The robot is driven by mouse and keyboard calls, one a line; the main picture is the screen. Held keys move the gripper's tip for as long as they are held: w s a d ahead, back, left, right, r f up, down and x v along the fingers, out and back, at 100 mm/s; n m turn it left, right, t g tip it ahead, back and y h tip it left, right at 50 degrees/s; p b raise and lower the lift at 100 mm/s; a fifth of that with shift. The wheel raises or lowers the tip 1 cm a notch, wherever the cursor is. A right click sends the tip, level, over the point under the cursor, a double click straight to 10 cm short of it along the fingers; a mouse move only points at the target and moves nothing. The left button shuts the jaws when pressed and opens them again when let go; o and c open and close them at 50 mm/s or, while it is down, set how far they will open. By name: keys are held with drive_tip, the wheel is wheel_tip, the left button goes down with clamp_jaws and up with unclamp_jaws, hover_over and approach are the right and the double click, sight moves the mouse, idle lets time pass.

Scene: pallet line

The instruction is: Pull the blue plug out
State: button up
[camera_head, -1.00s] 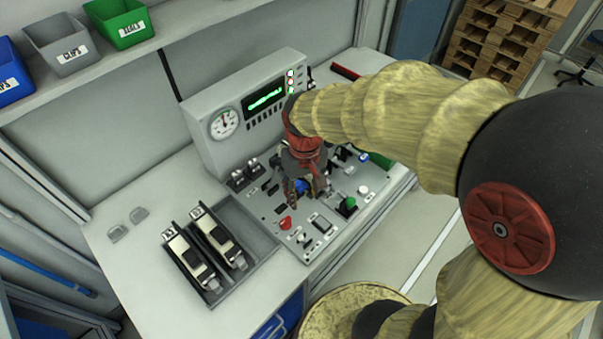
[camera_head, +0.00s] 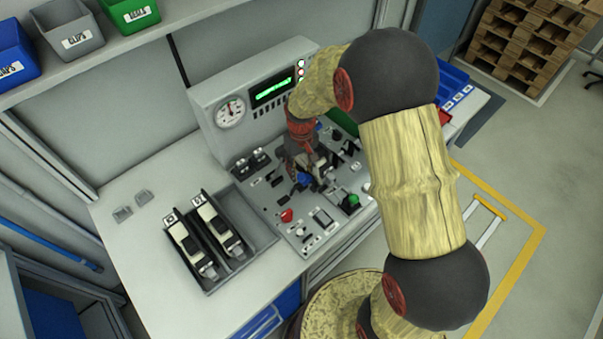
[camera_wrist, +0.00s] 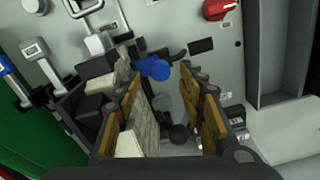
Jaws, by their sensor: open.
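The blue plug (camera_head: 304,179) is on the grey control panel (camera_head: 268,205), close below my gripper (camera_head: 309,172) in the head view. In the wrist view the blue plug (camera_wrist: 153,68) shows its rounded blue end beyond the fingertips, in the gap between them and nearer the left finger. My gripper (camera_wrist: 160,80) is open, one finger on each side of the gap. I cannot tell whether either finger touches the plug. The plug's lower part and its socket are hidden.
A red knob (camera_head: 286,215) and a green button (camera_head: 353,200) sit close by on the panel, among several switches. A gauge box (camera_head: 207,112) stands behind. A grey tray (camera_head: 262,232) with two devices lies left. The bench's left part is mostly clear.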

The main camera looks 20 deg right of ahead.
sight(304, 180)
drive_tip(key=shift+f, duration=1.4)
drive_tip(key=shift+c, duration=0.8)
clamp_jaws()
